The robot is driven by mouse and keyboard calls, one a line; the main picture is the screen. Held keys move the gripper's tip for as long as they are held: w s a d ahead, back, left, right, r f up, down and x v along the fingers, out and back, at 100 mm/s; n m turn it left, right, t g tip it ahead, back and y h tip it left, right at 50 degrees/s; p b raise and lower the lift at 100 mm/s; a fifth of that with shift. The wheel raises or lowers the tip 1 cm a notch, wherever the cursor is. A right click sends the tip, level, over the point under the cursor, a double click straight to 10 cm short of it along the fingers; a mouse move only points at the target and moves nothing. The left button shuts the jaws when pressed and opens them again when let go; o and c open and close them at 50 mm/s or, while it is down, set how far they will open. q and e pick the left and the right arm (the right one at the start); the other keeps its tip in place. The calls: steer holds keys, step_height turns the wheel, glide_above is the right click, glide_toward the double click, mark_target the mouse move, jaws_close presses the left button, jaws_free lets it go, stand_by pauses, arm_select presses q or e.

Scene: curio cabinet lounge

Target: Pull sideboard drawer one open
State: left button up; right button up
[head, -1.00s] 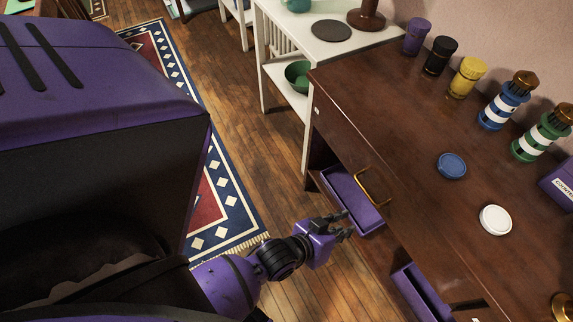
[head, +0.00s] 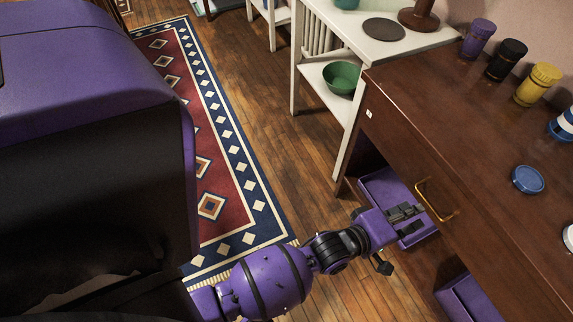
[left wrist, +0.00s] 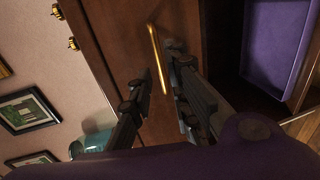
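The brown wooden sideboard (head: 480,150) fills the right of the head view. The drawer front (head: 395,150) with a gold bar handle (head: 436,202) looks flush with it. My left gripper (head: 408,226) is in front of this handle, with its fingers spread apart. In the left wrist view the handle (left wrist: 161,60) shows between the two open fingertips (left wrist: 157,66), with no clear grip on it. Whether a finger touches it I cannot tell. My right gripper is not in view.
A purple-lined tray (head: 378,189) is under the drawer front, and another purple one (head: 466,300) is lower right. A white shelf unit (head: 345,45) with a green bowl (head: 341,78) adjoins the sideboard. Jars and a blue disc (head: 528,179) stand on top.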

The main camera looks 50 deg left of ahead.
mark_target(427, 205)
arm_select(q)
steer(key=x, duration=0.6)
steer(key=shift+w, duration=0.4)
jaws_close()
